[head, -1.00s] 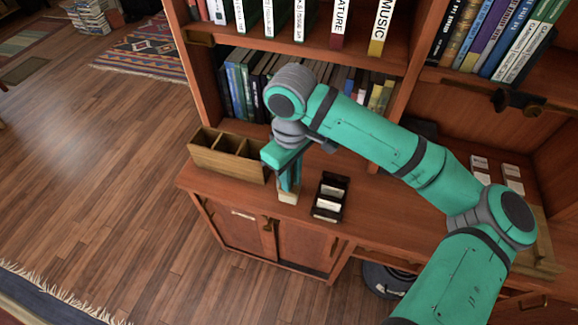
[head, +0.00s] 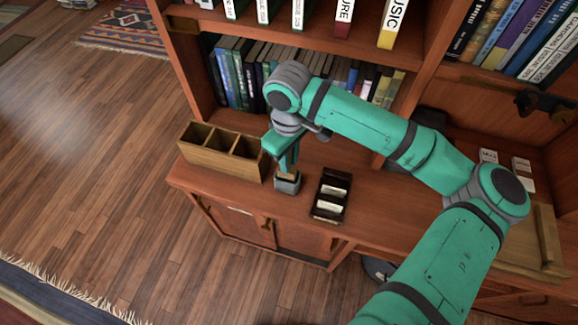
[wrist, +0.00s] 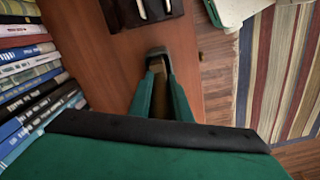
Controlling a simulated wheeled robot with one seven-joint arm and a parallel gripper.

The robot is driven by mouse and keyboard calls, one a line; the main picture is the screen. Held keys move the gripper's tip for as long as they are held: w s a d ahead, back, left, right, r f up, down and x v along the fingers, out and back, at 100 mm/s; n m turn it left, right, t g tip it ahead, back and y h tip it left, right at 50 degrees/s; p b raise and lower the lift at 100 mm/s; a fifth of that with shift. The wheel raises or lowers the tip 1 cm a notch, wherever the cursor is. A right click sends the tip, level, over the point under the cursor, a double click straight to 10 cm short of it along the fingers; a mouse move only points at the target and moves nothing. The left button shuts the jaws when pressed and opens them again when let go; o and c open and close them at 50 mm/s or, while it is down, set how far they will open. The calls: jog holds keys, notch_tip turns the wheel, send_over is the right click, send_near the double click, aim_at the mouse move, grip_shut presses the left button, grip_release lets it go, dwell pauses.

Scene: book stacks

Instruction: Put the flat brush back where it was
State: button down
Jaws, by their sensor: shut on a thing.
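My gripper (head: 286,167) points down over the cabinet top, between the wooden box and the dark card box. It is shut on the flat brush (head: 285,174), of which only a small tan part shows below the fingers. A small grey block-like holder (head: 287,184) is directly below, and the brush's lower end seems to be at or inside it; I cannot tell how deep. In the wrist view a tan-brown strip of brush (wrist: 158,73) shows between the green fingers, with the dark holder rim (wrist: 156,52) around its far end. The fingers hide the rest.
A wooden box with compartments (head: 222,166) stands close on the left. A dark card box (head: 330,196) stands close on the right. Shelved books (head: 240,75) stand behind. The cabinet's front edge (head: 240,207) is close in front.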

jog(key=shift+f, duration=1.8)
jog(key=shift+f, duration=0.1)
jog(key=c, duration=1.6)
grip_release()
jog(key=shift+c, duration=0.2)
notch_tip(320, 180, up, 12)
jog(key=shift+r, duration=0.15)
jog(key=shift+s, duration=0.1)
